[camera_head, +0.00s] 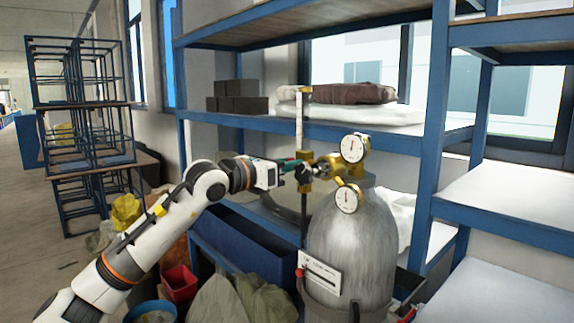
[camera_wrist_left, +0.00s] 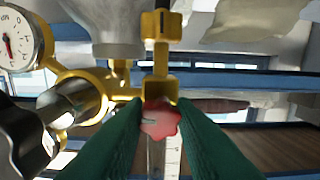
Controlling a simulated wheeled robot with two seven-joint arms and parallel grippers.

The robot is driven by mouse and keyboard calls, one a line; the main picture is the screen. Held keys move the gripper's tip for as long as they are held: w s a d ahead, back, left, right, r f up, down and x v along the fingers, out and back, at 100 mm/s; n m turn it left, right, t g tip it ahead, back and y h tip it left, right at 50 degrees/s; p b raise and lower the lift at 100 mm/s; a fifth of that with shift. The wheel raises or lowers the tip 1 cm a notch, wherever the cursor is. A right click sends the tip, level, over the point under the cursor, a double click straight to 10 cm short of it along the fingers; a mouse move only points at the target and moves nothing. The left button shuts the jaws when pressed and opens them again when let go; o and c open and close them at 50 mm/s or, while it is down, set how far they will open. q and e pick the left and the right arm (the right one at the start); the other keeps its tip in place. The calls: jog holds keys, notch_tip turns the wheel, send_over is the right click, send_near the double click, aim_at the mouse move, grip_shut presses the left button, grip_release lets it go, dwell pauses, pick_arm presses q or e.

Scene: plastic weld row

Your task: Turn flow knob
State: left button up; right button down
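The red flow knob (camera_wrist_left: 161,119) sits at the bottom of a brass regulator fitting (camera_wrist_left: 160,88) in the left wrist view. My left gripper (camera_wrist_left: 160,112) has one green finger on each side of the knob, and both fingers appear to touch it. In the head view my left gripper (camera_head: 303,167) is at the left end of the brass regulator (camera_head: 345,166), and the knob cannot be made out there. The regulator sits on top of a grey gas cylinder (camera_head: 352,245). My right gripper is not in view.
Two round gauges, an upper one (camera_head: 353,148) and a lower one (camera_head: 347,197), stick out close to my gripper. A blue shelf (camera_head: 350,133) with dark blocks (camera_head: 238,104) and sacks (camera_head: 352,93) stands behind. Bins and bags crowd the floor below my arm.

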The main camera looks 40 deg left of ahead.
pick_arm(q)
jog(key=shift+n, duration=0.4)
jog(key=shift+n+b, duration=1.95)
jog(key=shift+n, duration=2.85)
jog(key=o, duration=1)
